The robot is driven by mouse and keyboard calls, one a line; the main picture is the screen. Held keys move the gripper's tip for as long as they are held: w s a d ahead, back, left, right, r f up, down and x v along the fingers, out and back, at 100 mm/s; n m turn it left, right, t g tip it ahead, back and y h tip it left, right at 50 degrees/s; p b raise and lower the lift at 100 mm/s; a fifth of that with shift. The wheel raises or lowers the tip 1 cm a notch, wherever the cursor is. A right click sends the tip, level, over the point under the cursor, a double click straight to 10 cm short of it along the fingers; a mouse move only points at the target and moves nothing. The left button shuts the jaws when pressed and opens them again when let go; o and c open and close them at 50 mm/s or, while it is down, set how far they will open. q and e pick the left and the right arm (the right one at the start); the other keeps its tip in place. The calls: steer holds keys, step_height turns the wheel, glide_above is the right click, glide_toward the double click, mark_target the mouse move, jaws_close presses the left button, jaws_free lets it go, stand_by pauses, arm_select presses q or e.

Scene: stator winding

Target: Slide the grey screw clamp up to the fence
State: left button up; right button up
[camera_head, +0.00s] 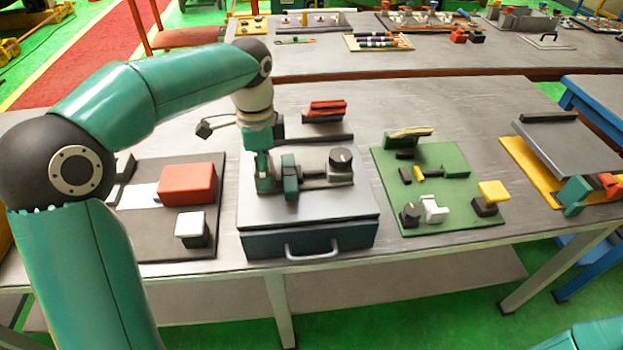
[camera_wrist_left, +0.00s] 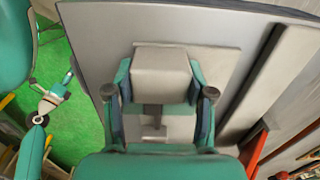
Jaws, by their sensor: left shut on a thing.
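My left gripper (camera_head: 277,182) is down over the grey plate on the dark teal drawer box. In the left wrist view its two fingers (camera_wrist_left: 162,98) are shut on the sides of a light grey block, which I take as the grey screw clamp (camera_wrist_left: 160,72). A dark rod shows beside the block. In the head view the gripper mostly hides the clamp. A long raised bar along the plate's back edge looks like the fence (camera_head: 322,138); in the wrist view a gap of plate shows between it and the clamp. My right gripper (camera_wrist_left: 58,92) shows small at the wrist view's left.
A dark round knob (camera_head: 341,157) on a grey base stands right of the left gripper. A red block (camera_head: 187,184) is on the left board. A green board (camera_head: 460,215) with small parts lies to the right. A red part (camera_head: 327,107) lies behind the bar.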

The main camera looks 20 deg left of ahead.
arm_select(q)
steer(key=shift+w+a+r+p, duration=0.1)
steer(key=shift+w+a+p, duration=0.35)
steer(key=shift+w+p, duration=0.25)
steer(key=shift+w+a+p, duration=0.45)
steer(key=shift+w+p, duration=0.2)
steer(key=shift+p, duration=0.05)
steer(key=o, duration=1)
steer(key=shift+o, duration=1.4)
steer(key=shift+w, duration=0.1)
step_height(320, 180, up, 8)
steer(key=p, duration=0.7)
steer(key=shift+s, duration=0.2)
